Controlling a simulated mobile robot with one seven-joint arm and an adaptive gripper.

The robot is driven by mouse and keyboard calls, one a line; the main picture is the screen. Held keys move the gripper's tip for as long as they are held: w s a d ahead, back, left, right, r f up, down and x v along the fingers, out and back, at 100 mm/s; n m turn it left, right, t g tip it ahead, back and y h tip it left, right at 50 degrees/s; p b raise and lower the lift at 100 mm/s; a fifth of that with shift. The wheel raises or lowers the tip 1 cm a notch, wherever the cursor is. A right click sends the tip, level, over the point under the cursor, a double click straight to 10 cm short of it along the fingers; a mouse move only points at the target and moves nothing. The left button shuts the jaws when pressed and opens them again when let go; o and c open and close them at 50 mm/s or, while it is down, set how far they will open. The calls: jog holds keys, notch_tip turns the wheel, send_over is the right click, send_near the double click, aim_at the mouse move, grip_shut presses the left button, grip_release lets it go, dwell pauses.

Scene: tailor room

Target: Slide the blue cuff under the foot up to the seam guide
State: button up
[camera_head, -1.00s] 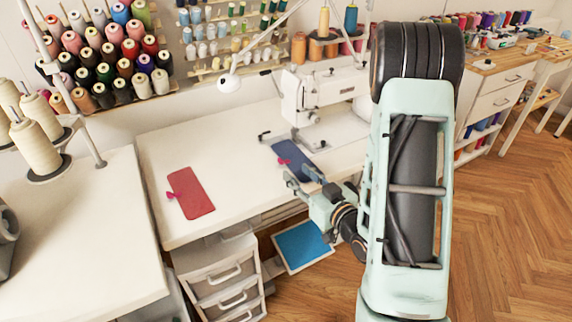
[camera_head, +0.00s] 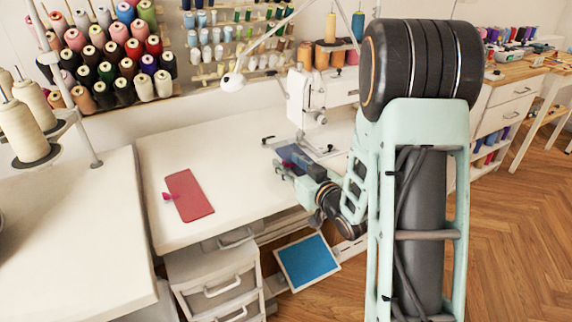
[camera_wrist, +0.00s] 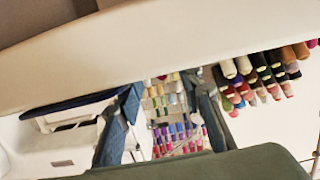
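The dark blue cuff (camera_head: 288,151) lies on the white table below the sewing machine's needle area, its near part hidden by my gripper. In the wrist view a dark blue edge (camera_wrist: 75,106), likely the cuff, shows beside one finger. The white sewing machine (camera_head: 298,98) stands behind it; the foot is too small to make out. A small dark part (camera_head: 267,139) sits left of the cuff; I cannot tell if it is the seam guide. My gripper (camera_head: 287,170) is low at the cuff's near end. Its fingers (camera_wrist: 165,115) are apart with nothing gripped between them; contact with the cuff is unclear.
A red cuff (camera_head: 188,195) with a pink clip lies on the left of the table (camera_head: 225,150), with clear tabletop around it. A lamp (camera_head: 232,82) hangs over the table. Thread racks line the wall. A drawer unit (camera_head: 212,280) and a blue panel (camera_head: 308,262) are below.

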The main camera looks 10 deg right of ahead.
jog(key=shift+x, duration=0.9)
grip_shut()
